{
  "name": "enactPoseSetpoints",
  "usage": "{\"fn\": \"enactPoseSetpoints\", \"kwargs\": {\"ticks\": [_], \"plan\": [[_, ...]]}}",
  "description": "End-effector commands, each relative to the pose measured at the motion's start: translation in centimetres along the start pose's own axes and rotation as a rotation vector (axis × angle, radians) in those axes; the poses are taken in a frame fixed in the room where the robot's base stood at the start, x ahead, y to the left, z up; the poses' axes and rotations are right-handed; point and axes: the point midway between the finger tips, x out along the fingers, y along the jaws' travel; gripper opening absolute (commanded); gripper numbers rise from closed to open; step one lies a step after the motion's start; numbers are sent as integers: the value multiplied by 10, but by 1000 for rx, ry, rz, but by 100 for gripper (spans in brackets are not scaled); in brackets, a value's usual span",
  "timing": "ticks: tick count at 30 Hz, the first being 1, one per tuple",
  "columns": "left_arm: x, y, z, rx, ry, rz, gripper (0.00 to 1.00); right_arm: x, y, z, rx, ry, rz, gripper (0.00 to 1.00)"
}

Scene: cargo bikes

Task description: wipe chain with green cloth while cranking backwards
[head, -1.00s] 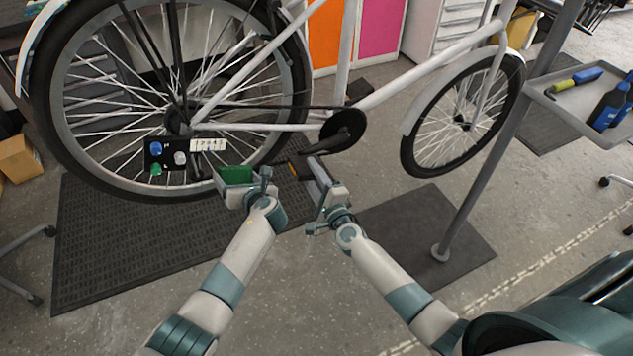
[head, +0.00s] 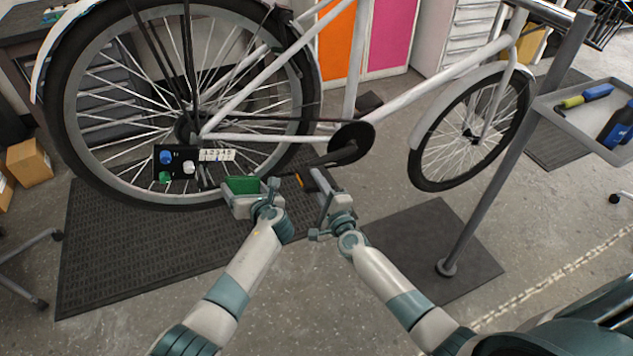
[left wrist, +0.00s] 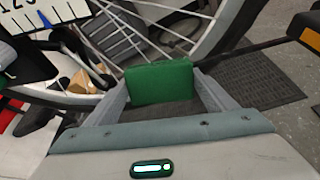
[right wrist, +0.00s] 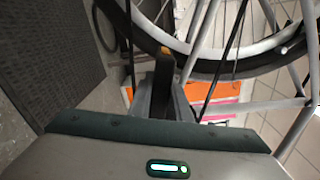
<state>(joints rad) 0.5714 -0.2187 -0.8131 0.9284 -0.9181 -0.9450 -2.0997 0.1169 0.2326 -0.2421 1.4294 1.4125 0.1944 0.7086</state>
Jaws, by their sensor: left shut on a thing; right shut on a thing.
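My left gripper (head: 243,190) is shut on the green cloth (head: 241,184). In the left wrist view the cloth (left wrist: 160,82) is a flat green block between the two fingers. The chain (head: 265,138) runs dark between the rear hub and the black chainring (head: 352,142). The cloth shows below the chain in the head view; I cannot tell whether they touch. My right gripper (head: 322,186) is shut on the pedal (head: 300,179), which has an orange reflector and hangs on the crank arm (head: 335,157), lower left of the chainring. The fingers hide part of the pedal.
The white bike's spoked rear wheel (head: 105,125) stands just behind my left gripper. A small black panel with colored knobs (head: 180,168) is beside it. A grey post (head: 490,165) with a tool tray (head: 575,112) stands to the right. Dark mats (head: 140,255) cover the floor.

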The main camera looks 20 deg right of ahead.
Motion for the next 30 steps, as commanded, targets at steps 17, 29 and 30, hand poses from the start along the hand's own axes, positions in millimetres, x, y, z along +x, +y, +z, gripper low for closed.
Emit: {"fn": "enactPoseSetpoints", "kwargs": {"ticks": [17,29,30], "plan": [[0,0,0,0,0,0,55,-1,0,0,0,0,1,38],[0,0,0,0,0,0,55,-40,1,0,2,0,2,38],[0,0,0,0,0,0,55,-45,2,0,2,0,2,38]]}}
